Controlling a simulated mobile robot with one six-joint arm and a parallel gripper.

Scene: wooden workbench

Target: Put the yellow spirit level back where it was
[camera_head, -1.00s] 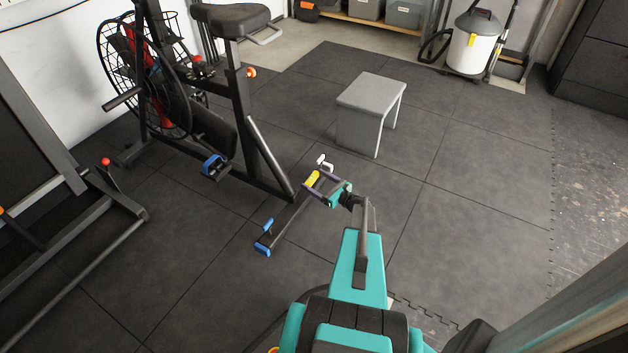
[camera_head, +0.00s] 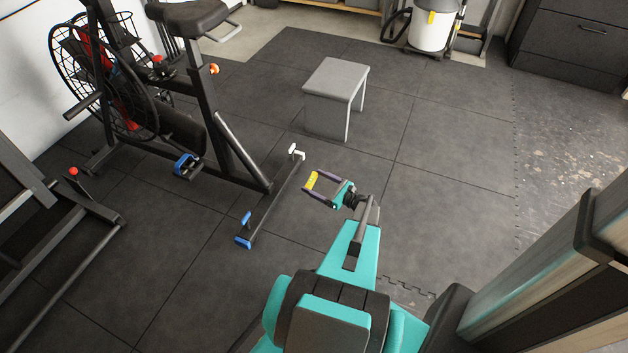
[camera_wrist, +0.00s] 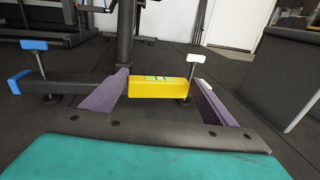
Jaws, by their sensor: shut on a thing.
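The yellow spirit level (camera_head: 312,180) is between the fingertips of my gripper (camera_head: 311,188), held up in the air over the dark floor. In the wrist view the yellow spirit level (camera_wrist: 157,87) lies crosswise between the two purple fingers of my gripper (camera_wrist: 160,90), with greenish vials on its top face. My gripper is shut on it. The place where the level was before cannot be told from these frames.
A black exercise bike (camera_head: 205,100) stands at the left, its foot bar (camera_head: 270,205) on the floor beside my gripper. A grey stool (camera_head: 335,80) stands beyond. A wooden-sided bench (camera_head: 550,260) is at the lower right. A white vacuum (camera_head: 432,30) stands at the back. Floor right of the stool is clear.

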